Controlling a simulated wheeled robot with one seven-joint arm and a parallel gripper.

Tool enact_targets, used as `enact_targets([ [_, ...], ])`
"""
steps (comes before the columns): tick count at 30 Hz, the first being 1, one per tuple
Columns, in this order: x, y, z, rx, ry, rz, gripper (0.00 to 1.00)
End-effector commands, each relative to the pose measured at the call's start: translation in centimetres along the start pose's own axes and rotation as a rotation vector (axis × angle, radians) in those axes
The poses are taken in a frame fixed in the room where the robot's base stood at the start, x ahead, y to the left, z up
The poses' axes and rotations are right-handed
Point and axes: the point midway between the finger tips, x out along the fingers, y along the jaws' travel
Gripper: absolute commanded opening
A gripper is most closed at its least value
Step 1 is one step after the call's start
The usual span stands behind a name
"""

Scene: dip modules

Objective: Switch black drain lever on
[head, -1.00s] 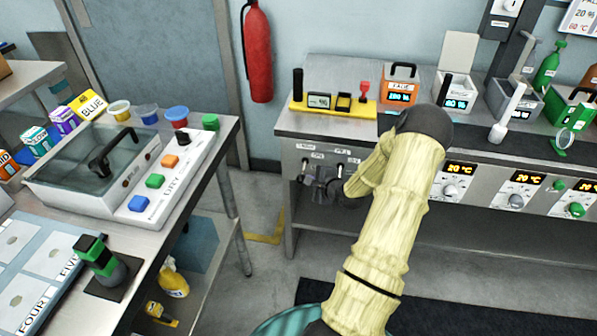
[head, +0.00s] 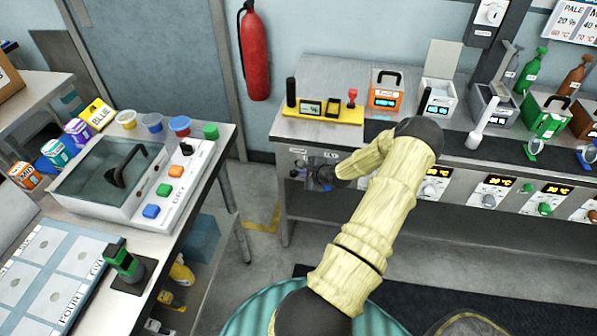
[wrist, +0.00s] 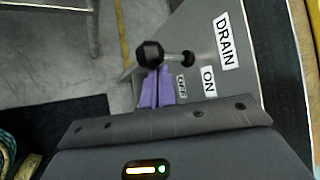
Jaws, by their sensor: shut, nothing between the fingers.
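The black drain lever shows in the wrist view as a round black knob (wrist: 150,54) on a short shaft sticking out from the grey panel, beside the white DRAIN label (wrist: 226,41). The ON label (wrist: 208,80) and the smaller OFF label (wrist: 181,87) are near its base. My gripper (wrist: 157,75) has its purple fingers shut and empty, with the tips right at the knob; I cannot tell whether they touch. In the head view my gripper (head: 319,187) is at the left end of the bench front, and it and my arm hide the lever there.
The bench (head: 345,75) carries a yellow tray (head: 325,115), an orange box (head: 386,90) and other containers. More knobs and displays line its front to the right. A second table (head: 215,135) stands at the left, with open floor (head: 262,215) between.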

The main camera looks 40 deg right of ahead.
Motion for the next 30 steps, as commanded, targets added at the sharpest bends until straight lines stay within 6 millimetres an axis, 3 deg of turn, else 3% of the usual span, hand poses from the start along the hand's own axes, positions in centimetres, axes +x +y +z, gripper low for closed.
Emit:
enact_targets([
  [30,-1.3,-1.6,1.2,-0.001,-0.003,-0.001,0.00],
])
